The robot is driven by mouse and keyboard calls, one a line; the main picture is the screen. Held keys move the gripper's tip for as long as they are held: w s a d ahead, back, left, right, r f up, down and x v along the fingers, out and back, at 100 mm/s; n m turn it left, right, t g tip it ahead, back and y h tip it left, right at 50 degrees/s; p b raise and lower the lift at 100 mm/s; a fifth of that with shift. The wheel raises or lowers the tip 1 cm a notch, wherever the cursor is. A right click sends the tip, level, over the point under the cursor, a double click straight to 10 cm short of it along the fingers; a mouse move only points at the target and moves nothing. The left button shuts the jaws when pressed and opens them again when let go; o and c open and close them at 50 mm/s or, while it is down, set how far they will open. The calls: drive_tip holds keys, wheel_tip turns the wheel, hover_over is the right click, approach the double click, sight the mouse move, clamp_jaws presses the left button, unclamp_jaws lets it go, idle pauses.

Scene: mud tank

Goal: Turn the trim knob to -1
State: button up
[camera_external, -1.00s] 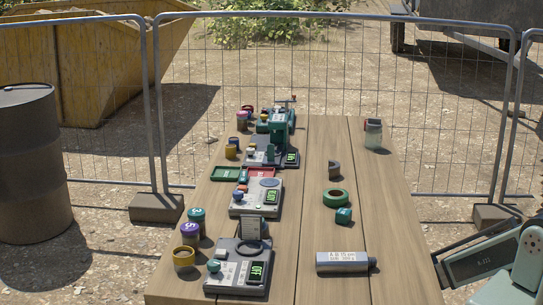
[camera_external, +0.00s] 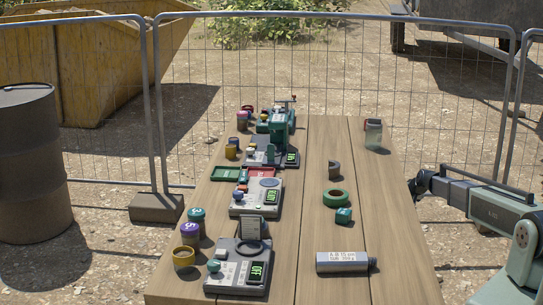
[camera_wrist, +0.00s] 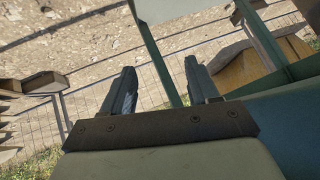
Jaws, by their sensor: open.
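Three machines with lit green displays stand in a row on the left of the table. The nearest machine (camera_external: 238,276) reads OFF and has a teal knob (camera_external: 214,266) at its left. The middle machine (camera_external: 262,208) has a small blue knob (camera_external: 238,195) at its left. The far machine (camera_external: 262,158) is dark, with a green column. No trim label or -1 mark is readable, so I cannot tell which knob is the trim knob. My gripper (camera_wrist: 160,72) is open and empty, its two fingers apart. In the external view it is right of the table, far from the machines.
Yellow, purple and teal pots (camera_external: 190,233) stand left of the nearest machine. A grey tube (camera_external: 342,262), a teal block (camera_external: 343,216), a green tape ring (camera_external: 335,198) and a glass jar (camera_external: 373,135) lie or stand to the right. A mesh fence (camera_external: 330,90) is behind.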

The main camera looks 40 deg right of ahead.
drive_tip(key=w+d+r+m+t+h, duration=0.15)
drive_tip(key=w+d+r, duration=0.25)
drive_tip(key=d+r, duration=0.4)
drive_tip(key=w+d+r+m+t+h, duration=0.1)
drive_tip(key=w+d+r+t, duration=0.15)
drive_tip(key=d+r, duration=0.55)
drive_tip(key=w+a+r, duration=0.3)
drive_tip(key=w+r, duration=0.4)
drive_tip(key=r, duration=0.3)
drive_tip(key=w+a+r+n+t+y, duration=0.1)
drive_tip(key=w+a+r+y, duration=0.2)
drive_tip(key=w+a+r, duration=0.6)
drive_tip(key=w+a+f+n+g+y, duration=0.1)
drive_tip(key=a+n+g+y, duration=0.15)
drive_tip(key=a, duration=1.75)
drive_tip(key=w+a+f+n+g+y, duration=0.1)
drive_tip(key=w+a+n+g+y, duration=0.2)
drive_tip(key=a, duration=1.8)
wheel_tip(320, 180, up, 5)
drive_tip(key=n+g+h, duration=0.3)
drive_tip(key=n+g, duration=0.1)
drive_tip(key=g, duration=0.4)
hover_over(237, 193)
wheel_tip(237, 193, down, 13)
drive_tip(key=shift+r, duration=0.1)
